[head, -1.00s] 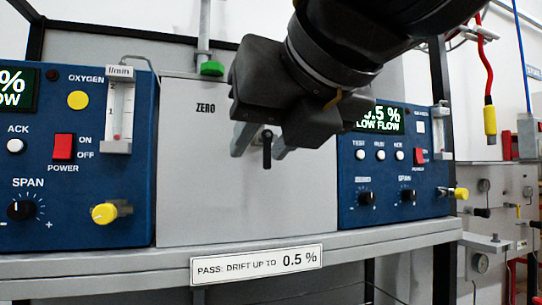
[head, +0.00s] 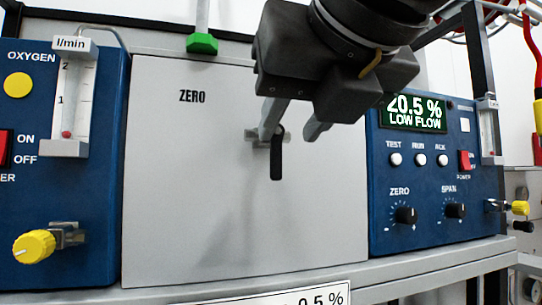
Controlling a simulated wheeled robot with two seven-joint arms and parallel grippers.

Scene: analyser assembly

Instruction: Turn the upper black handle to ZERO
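The black handle (head: 277,158) hangs straight down from a small grey mount on a light grey panel (head: 190,225). The word ZERO (head: 192,96) is printed up and left of it. My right gripper (head: 293,130) reaches in from the top with its two grey fingers apart. The left finger overlaps the mount in the picture, close beside the handle's top; the right finger is a little right of the handle. I see no grip on the handle, and contact cannot be told. No second black handle shows. My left gripper is out of view.
A blue oxygen unit with a yellow knob (head: 35,246) stands left. A blue unit at right has black dials and a display (head: 414,112) reading 20.5 % LOW FLOW. A green-ended post (head: 202,43) is above the panel. The panel's lower part is clear.

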